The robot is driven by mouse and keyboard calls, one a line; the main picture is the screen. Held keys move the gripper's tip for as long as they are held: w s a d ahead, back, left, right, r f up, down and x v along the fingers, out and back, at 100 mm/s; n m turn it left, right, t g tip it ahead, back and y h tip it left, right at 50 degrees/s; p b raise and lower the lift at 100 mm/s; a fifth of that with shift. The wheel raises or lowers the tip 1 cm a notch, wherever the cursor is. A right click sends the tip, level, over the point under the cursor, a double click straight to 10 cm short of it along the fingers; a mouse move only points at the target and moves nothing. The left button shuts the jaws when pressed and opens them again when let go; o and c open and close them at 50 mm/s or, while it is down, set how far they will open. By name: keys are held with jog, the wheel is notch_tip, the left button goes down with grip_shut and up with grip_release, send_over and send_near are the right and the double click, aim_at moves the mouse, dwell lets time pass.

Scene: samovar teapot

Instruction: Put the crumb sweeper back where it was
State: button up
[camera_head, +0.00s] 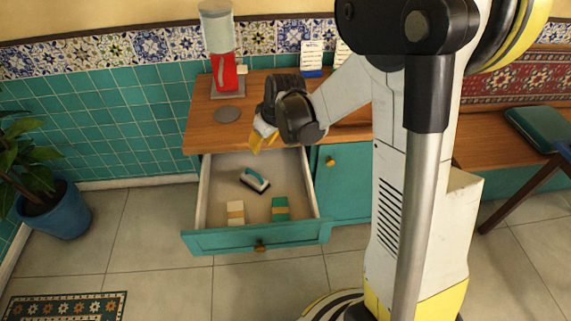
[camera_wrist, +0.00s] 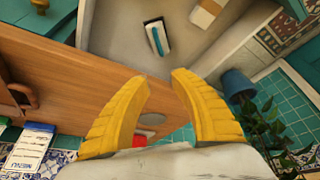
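The crumb sweeper (camera_head: 255,180), a small dark piece with a pale and teal top, lies in the open drawer (camera_head: 256,238), toward its middle. It also shows in the wrist view (camera_wrist: 157,38), beyond my fingertips. My gripper (camera_head: 262,138) is above the back of the drawer, near the counter's front edge. In the wrist view my gripper (camera_wrist: 160,80) has its two yellow fingers apart with nothing between them. The sweeper is apart from the fingers.
A cream block (camera_head: 235,212) and a green block (camera_head: 280,208) sit at the drawer's front. A red and grey dispenser (camera_head: 222,72) and a round grey disc (camera_head: 228,114) stand on the wooden counter (camera_head: 203,127). A potted plant (camera_head: 50,205) is at left.

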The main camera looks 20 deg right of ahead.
jog(key=s+a+r+m+t, duration=0.1)
jog(key=s+r+m, duration=0.1)
jog(key=s+r, duration=1)
jog(key=s+r+m+t+h, duration=0.1)
jog(key=s+r+m, duration=0.1)
jog(key=s, duration=0.9)
jog(key=shift+m+t, duration=0.3)
jog(key=shift+t, duration=0.1)
jog(key=shift+a+r, duration=0.1)
jog(key=shift+c, duration=0.4)
